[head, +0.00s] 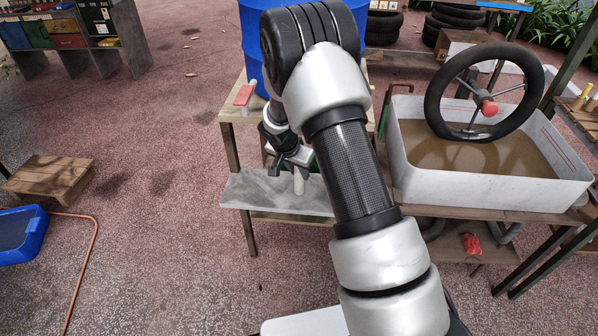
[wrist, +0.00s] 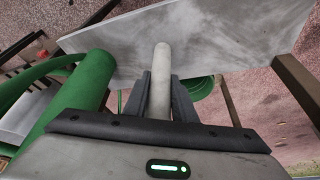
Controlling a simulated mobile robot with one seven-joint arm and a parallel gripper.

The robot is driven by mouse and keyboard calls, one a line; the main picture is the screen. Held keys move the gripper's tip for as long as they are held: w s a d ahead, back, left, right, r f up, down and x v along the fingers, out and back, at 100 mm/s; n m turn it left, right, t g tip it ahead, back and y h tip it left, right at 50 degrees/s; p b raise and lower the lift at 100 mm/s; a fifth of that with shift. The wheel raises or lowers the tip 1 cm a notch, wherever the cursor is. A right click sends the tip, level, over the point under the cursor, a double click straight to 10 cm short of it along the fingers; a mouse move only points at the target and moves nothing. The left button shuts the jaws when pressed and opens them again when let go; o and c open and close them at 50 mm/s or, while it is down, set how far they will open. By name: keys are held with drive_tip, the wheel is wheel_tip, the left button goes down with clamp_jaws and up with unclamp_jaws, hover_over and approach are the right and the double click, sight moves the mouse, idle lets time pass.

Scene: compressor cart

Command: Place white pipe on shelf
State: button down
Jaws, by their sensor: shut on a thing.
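The white pipe (head: 299,183) is upright in my gripper (head: 290,160), its lower end pointing down in front of the grey shelf (head: 250,192) in the head view. In the wrist view the pipe (wrist: 161,75) lies between the two dark fingers of my gripper (wrist: 160,98), which are shut on it. The pipe's far end overlaps the grey shelf surface (wrist: 225,35) in that view. I cannot tell whether it touches the shelf. The arm hides the right part of the shelf in the head view.
A green cylinder (wrist: 85,90) is close on the left in the wrist view. A red-handled tool (head: 244,95) lies on the wooden top above the shelf, near a blue barrel (head: 252,40). A white water basin (head: 480,188) with a wheel (head: 435,100) stands right.

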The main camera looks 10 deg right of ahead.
drive_tip(key=shift+f, duration=0.2)
drive_tip(key=c, duration=1.5)
unclamp_jaws()
drive_tip(key=shift+o, duration=0.2)
drive_tip(key=shift+r, duration=0.1)
